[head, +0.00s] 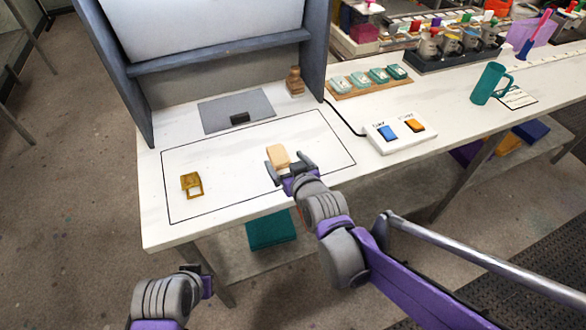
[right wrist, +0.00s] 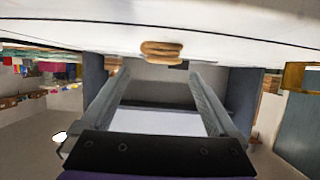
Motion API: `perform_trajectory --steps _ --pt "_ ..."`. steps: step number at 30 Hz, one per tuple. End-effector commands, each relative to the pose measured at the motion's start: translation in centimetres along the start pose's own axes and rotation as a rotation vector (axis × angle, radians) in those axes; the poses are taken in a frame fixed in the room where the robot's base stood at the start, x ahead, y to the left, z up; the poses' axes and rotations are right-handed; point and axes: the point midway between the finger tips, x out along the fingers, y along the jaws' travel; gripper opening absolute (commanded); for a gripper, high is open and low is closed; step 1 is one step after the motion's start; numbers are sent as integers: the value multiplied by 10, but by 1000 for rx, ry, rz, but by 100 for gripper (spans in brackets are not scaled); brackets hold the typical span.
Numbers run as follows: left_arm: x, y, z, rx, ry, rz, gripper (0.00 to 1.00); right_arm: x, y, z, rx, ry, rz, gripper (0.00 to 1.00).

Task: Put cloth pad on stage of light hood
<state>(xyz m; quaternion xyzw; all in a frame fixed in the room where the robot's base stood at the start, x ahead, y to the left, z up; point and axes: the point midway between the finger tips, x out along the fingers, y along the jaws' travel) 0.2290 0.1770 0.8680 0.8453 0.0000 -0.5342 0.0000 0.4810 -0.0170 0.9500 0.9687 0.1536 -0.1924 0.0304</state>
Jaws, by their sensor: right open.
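The cloth pad (head: 278,155) is a small tan folded block on the white table inside a black outlined rectangle. It also shows layered in the right wrist view (right wrist: 161,52). My right gripper (head: 288,168) is open, its fingertips close to the pad's near side; in the right wrist view the pad lies just past the open fingers (right wrist: 160,76), not gripped. The light hood (head: 145,75) is a blue-grey frame at the back left. A flat grey plate, apparently its stage (head: 222,112), lies at its foot with a small black block (head: 240,118) on its front. My left arm shows at the bottom left; its fingers are not clear.
A small yellow-brown frame (head: 191,185) lies left in the outline. A brown bottle (head: 295,82) stands by the hood's right post.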

Motion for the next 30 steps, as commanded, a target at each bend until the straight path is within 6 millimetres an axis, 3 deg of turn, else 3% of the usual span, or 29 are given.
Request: perform_trajectory --steps 3,9,20,23,25,30 --pt "-3 0 -2 0 1 0 0 -24 0 -1 0 0 0 95" --pt "-6 0 -4 0 3 0 0 -50 0 -1 0 0 0 95" --pt "-7 0 -5 0 3 0 0 -62 2 2 2 -9 3 95" --pt "-7 0 -5 0 3 0 0 -76 14 19 15 -81 25 95" --pt "-7 0 -5 0 3 0 0 -97 30 43 38 -180 55 95" --pt "-7 0 -5 0 3 0 0 -169 62 117 125 -475 149 95"
